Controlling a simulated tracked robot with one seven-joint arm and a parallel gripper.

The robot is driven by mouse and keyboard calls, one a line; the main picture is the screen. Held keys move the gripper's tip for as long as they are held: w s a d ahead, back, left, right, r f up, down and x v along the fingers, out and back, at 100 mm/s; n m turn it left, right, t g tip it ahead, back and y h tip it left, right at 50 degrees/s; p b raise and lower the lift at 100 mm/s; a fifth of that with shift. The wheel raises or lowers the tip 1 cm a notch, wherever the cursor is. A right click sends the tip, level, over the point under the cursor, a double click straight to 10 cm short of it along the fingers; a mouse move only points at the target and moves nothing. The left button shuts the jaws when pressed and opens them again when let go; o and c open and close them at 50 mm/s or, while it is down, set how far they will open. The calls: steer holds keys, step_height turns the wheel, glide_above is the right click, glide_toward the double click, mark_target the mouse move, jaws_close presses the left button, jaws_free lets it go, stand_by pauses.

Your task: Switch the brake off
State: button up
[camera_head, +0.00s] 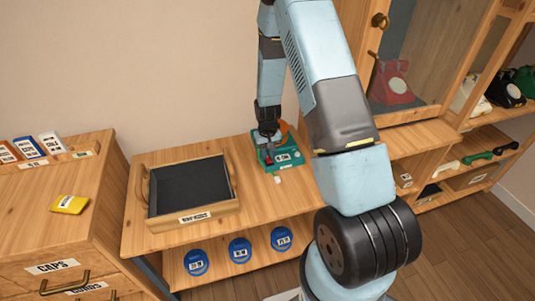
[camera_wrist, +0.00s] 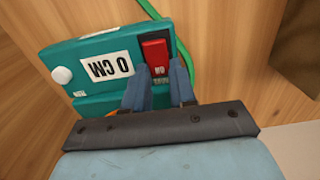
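A teal device (camera_head: 285,163) stands on the wooden counter, with a white display label and a red part at its left. In the wrist view the teal device (camera_wrist: 95,55) shows a label reading "0 CM" upside down, a white knob (camera_wrist: 62,75) at the left and a red rocker switch (camera_wrist: 156,52) in a dark frame. My gripper (camera_wrist: 159,68) is over the device's near edge, its two blue-grey fingers apart, one on either side of the switch's near end. Nothing is held between them. I cannot tell whether a fingertip touches the device. The head view shows my gripper (camera_head: 267,133) pointing down above it.
A dark-lined wooden tray (camera_head: 193,217) stands left of the device. Several blue round items (camera_head: 240,249) sit on the shelf below. A green cord (camera_wrist: 183,50) runs behind the device. A cabinet with a red phone (camera_head: 391,82) is at the right. A yellow packet (camera_head: 70,204) lies far left.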

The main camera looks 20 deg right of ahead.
jaws_close()
steer(key=shift+s+r+t, duration=0.1)
steer(key=shift+s+t, duration=0.15)
steer(key=shift+t, duration=0.55)
steer(key=shift+s+t, duration=0.25)
steer(key=shift+t, duration=0.55)
steer(key=o, duration=0.6)
jaws_free()
steer(key=shift+c, duration=0.2)
steer(key=shift+r, duration=0.15)
steer(key=v, duration=1.3)
steer(key=shift+s+r, duration=0.15)
